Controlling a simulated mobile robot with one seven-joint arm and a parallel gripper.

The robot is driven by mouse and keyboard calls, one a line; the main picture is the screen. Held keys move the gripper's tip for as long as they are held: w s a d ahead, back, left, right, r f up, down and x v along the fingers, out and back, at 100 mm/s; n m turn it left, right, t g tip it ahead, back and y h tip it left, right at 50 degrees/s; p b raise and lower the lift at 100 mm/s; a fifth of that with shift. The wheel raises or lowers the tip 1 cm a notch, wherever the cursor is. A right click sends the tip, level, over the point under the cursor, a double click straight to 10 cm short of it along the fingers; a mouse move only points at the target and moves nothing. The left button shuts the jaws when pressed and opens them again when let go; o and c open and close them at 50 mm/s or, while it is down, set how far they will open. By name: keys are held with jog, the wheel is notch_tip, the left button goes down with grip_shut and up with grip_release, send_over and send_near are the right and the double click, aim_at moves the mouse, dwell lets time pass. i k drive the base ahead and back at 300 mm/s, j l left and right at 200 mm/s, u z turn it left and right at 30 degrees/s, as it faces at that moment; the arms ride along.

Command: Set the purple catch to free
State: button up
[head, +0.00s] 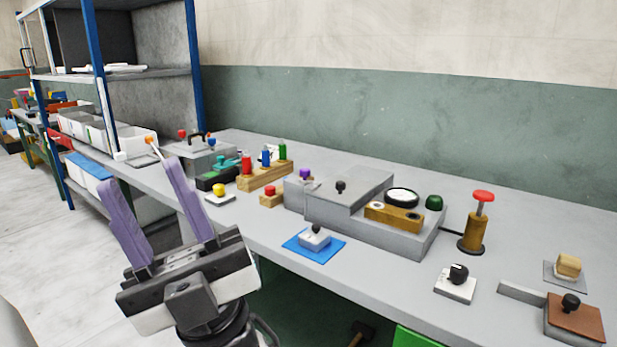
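A small purple knob (305,173), which looks like the purple catch, sits at the left end of a grey press block (350,222) on the bench. It is too small to tell which position it is set to. My gripper (141,172), with two long pale purple fingers, is at the lower left, in front of the bench edge.
The grey bench (390,287) also carries a blue mat (297,250) with a black-knobbed block, a wooden rack (265,178) with coloured pegs, a red-topped plunger (475,225) and a brown pad (575,316). A blue-posted shelf (194,60) stands behind left.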

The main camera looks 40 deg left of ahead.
aim_at(303, 172)
jog(key=i+j, duration=0.15)
jog(key=j, duration=0.25)
jog(key=i+j, duration=0.2)
jog(key=j, duration=0.2)
jog(key=i+j, duration=0.15)
jog(key=j, duration=0.25)
jog(key=i+j, duration=0.15)
jog(key=j, duration=0.25)
jog(key=u, duration=0.05)
